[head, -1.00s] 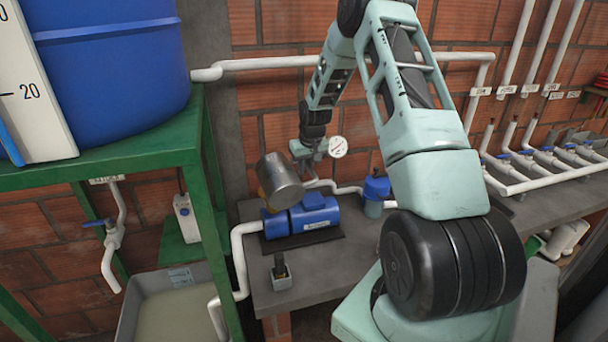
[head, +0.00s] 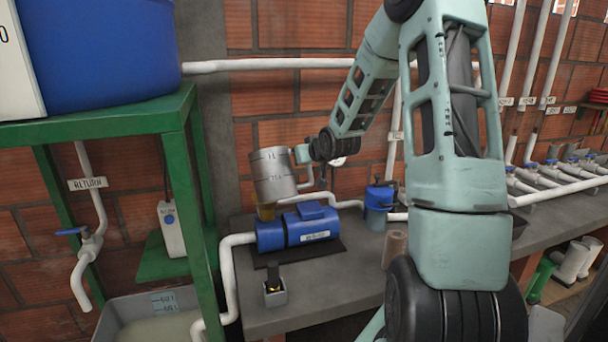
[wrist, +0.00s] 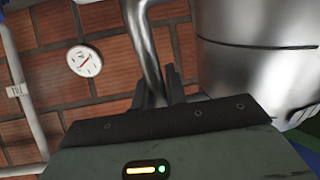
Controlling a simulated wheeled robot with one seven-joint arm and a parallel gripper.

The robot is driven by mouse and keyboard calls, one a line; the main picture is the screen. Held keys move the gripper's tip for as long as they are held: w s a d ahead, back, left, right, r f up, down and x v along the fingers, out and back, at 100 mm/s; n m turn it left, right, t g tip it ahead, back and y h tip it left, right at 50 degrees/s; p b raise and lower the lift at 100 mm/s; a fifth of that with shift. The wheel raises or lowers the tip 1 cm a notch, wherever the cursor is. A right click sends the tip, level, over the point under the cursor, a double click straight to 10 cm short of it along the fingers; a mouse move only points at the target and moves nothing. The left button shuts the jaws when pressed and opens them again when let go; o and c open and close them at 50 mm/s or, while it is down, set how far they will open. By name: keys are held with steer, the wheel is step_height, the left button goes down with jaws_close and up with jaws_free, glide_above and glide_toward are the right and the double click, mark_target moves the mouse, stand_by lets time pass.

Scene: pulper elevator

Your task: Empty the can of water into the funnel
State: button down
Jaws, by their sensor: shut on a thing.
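The can (head: 272,178) is a shiny metal cylinder with litre markings, nearly upright and leaning slightly left. It also fills the right of the wrist view (wrist: 255,65). My gripper (wrist: 160,95) is shut on the can's curved metal handle (wrist: 150,50); in the head view its fingers are hard to make out. The yellowish funnel (head: 266,213) shows just below the can, at the left end of the blue pump. The can hides most of it, and I cannot tell whether they touch. No water stream is visible, and the can's inside is not seen.
The blue pump (head: 298,230) sits on the grey bench, with a small switch box (head: 275,290) in front. A blue-topped filter (head: 377,205) and a brown cylinder (head: 395,249) stand to the right. The green stand (head: 185,180) rises at the left. A pressure gauge (wrist: 84,61) is behind.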

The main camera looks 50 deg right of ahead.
steer(key=t+b, duration=0.1)
steer(key=b, duration=0.3)
steer(key=f+t+h+b, duration=0.1)
steer(key=b, duration=0.3)
steer(key=f+t+b, duration=0.1)
steer(key=t+b, duration=0.1)
steer(key=b, duration=0.2)
steer(key=shift+w+d+h, duration=0.15)
steer(key=shift+w+h, duration=0.15)
steer(key=shift+h, duration=0.1)
steer(key=shift+w+t+b, duration=0.1)
steer(key=shift+t+b, duration=0.3)
steer(key=shift+b, duration=0.8)
steer(key=shift+r, duration=0.1)
steer(key=shift+r+t+b, duration=0.2)
steer(key=shift+t+b, duration=0.1)
steer(key=shift+b, duration=0.15)
